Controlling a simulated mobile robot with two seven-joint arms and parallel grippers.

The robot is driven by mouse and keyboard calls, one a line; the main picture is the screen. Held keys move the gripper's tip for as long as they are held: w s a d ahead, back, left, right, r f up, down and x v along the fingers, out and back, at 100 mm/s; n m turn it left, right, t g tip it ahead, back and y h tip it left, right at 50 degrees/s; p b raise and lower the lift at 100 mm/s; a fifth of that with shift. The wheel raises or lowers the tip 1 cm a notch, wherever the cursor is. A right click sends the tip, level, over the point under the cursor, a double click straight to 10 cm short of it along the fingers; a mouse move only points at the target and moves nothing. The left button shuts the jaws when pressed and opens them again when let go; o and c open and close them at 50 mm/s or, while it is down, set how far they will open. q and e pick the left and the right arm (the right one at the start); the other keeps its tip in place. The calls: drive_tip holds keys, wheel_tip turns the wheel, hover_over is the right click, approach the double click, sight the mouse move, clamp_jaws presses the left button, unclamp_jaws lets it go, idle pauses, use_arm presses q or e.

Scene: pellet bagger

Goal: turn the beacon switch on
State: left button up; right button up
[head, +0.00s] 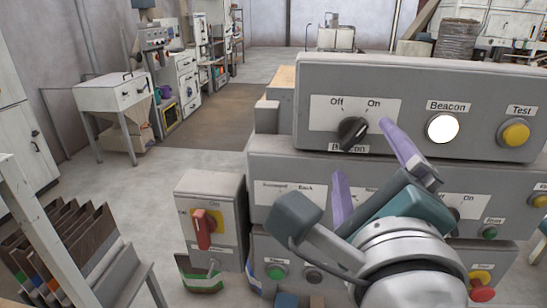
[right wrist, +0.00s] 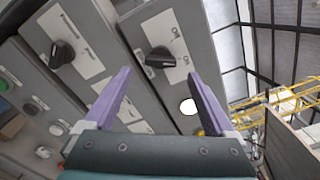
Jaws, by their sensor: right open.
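The beacon switch (head: 352,132) is a black rotary knob on the top grey panel (head: 470,88), with "Off" and "On" labels above it. Its grip is tilted, but I cannot tell which label it points to. The round beacon lamp (head: 442,128) to its right shows bright white. My right gripper (head: 361,148) is open, its purple fingers spread in front of the panel near the knob. In the right wrist view the knob (right wrist: 160,58) appears between and just beyond the fingertips (right wrist: 159,73), with no clear contact. My left gripper is not in view.
A yellow Test button (head: 515,133) is at the panel's right. Lower panels carry another black knob (right wrist: 62,53), a green button (head: 276,272) and a red button (head: 481,279). A box with a red-handled switch (head: 204,230) stands left.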

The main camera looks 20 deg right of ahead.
drive_tip(key=b+v, duration=0.1)
drive_tip(key=v, duration=0.4)
drive_tip(key=shift+s+a, duration=0.1)
